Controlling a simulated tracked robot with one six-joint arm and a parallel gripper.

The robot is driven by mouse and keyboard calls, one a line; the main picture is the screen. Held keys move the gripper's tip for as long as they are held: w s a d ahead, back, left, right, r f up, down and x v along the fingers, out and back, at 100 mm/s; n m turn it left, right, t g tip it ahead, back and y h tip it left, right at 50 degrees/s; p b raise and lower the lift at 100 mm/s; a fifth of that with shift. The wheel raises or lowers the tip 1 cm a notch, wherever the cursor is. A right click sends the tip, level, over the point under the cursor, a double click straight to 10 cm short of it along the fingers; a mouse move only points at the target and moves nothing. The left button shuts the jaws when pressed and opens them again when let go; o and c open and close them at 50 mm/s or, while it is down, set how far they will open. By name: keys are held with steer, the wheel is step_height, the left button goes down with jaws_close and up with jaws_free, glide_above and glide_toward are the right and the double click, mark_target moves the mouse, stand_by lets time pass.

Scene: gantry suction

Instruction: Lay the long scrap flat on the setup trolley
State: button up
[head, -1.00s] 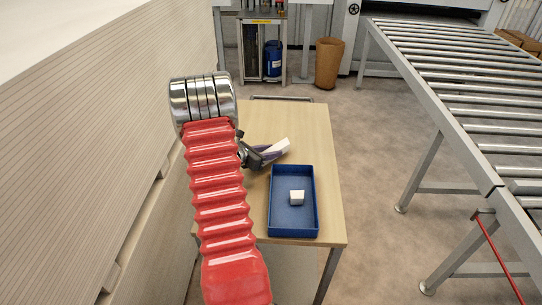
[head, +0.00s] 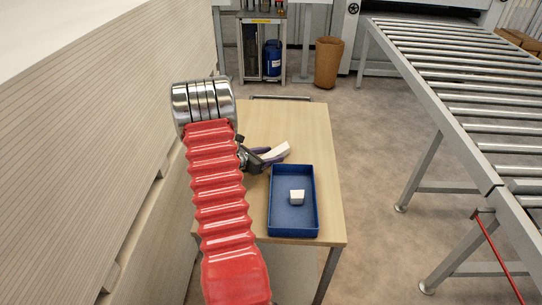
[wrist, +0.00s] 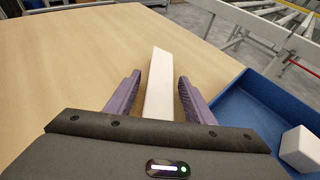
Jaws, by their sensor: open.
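The long scrap (wrist: 157,92) is a white bar. In the wrist view it lies between the two purple fingers of my gripper (wrist: 160,77), with a gap visible on each side, and its far end reaches past the fingertips. In the head view the scrap (head: 278,151) shows at the fingertips, over the wooden top of the setup trolley (head: 300,125). It looks low and about flat on the top, but I cannot tell whether its whole length touches. Its near end is hidden behind the gripper body. My gripper is open around it.
A blue tray (head: 273,215) stands on the trolley close to the right of the gripper, holding a short white block (head: 297,197). A roller conveyor (head: 470,130) is at the right. Tall stacked boards (head: 90,150) line the left. The trolley top beyond the scrap is clear.

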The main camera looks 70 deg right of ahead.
steer(key=v, duration=1.2)
steer(key=shift+r, duration=0.15)
stand_by(0.6)
steer(key=shift+a, duration=0.1)
